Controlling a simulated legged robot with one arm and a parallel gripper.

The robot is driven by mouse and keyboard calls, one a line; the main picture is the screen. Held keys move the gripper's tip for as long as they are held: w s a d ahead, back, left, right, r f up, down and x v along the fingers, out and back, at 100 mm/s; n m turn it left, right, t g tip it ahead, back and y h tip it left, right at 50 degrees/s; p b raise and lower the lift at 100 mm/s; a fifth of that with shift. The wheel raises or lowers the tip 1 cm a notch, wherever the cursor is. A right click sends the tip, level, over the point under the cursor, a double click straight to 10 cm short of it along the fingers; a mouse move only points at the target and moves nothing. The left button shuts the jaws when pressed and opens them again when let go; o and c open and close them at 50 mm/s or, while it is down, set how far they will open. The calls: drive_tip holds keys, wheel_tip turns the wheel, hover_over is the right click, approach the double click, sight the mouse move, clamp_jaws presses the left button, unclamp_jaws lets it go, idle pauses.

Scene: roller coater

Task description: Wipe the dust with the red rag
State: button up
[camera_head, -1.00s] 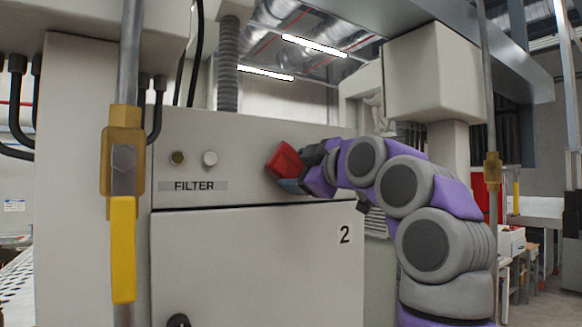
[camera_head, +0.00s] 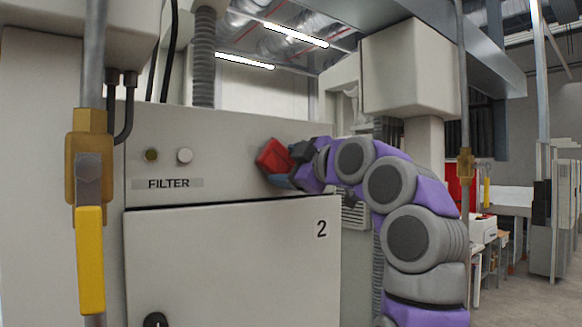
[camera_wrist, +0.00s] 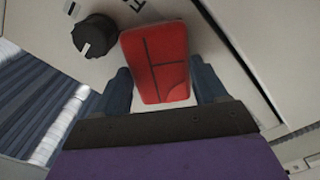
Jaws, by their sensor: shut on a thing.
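The red rag (camera_head: 273,156) is a red, pad-like block in front of the upper panel of the filter cabinet. It also shows in the wrist view (camera_wrist: 155,50), with its flat red face marked by dark lines. My gripper (camera_head: 290,166) is shut on it, with one finger on each side in the wrist view (camera_wrist: 162,82). I cannot tell whether the rag touches the panel. I cannot make out any dust in either view.
The pale cabinet (camera_head: 230,255) has a FILTER label (camera_head: 168,183), two small round controls and a door marked 2. A pipe with a yellow valve handle (camera_head: 90,258) stands at left. A boxy duct (camera_head: 415,70) is above my arm. Open floor lies at right.

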drive_tip(key=shift+s+a+b, duration=0.4)
drive_tip(key=shift+s+a, duration=0.3)
drive_tip(key=shift+a, duration=0.3)
drive_tip(key=shift+s+a+b, duration=0.45)
drive_tip(key=shift+s+a, duration=0.2)
drive_tip(key=shift+a, duration=0.4)
drive_tip(key=shift+s+a+b, duration=0.4)
drive_tip(key=shift+s+a, duration=0.3)
drive_tip(key=shift+a, duration=0.3)
wheel_tip(320, 180, up, 3)
drive_tip(key=p, duration=0.2)
drive_tip(key=shift+w+d+f+p, duration=0.1)
drive_tip(key=shift+f+p, duration=0.1)
drive_tip(key=shift+p, duration=0.1)
drive_tip(key=shift+w+d+p, duration=0.55)
drive_tip(key=shift+w+d, duration=0.1)
drive_tip(key=shift+d, duration=0.35)
drive_tip(key=shift+w+d+p, duration=0.5)
drive_tip(key=shift+w+d, duration=0.2)
drive_tip(key=shift+d, duration=0.3)
drive_tip(key=shift+w+d+p, duration=0.55)
drive_tip(key=shift+w+d, duration=0.1)
drive_tip(key=shift+d, duration=0.35)
drive_tip(key=shift+a, duration=0.15)
drive_tip(key=shift+s, duration=0.1)
